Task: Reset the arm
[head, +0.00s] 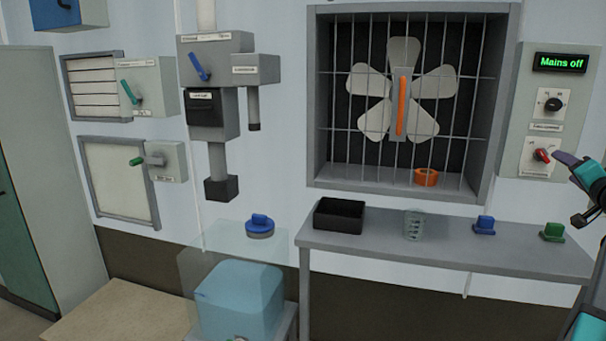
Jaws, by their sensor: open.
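My arm enters at the right edge of the head view, with teal and dark links. My gripper (570,180) is open at the end of it, partly cut off by the picture's edge. It appears just right of and below the red knob (542,155) on the right-hand control panel. I see nothing held between the jaws. I cannot tell whether a finger touches the panel.
A grey bench (400,250) carries a black tray (339,215), a clear beaker (412,224), a blue block (484,225) and a green block (552,231). A barred fan (405,90) is above. The panel display (560,63) reads "Mains off". A blue tank (240,300) stands lower left.

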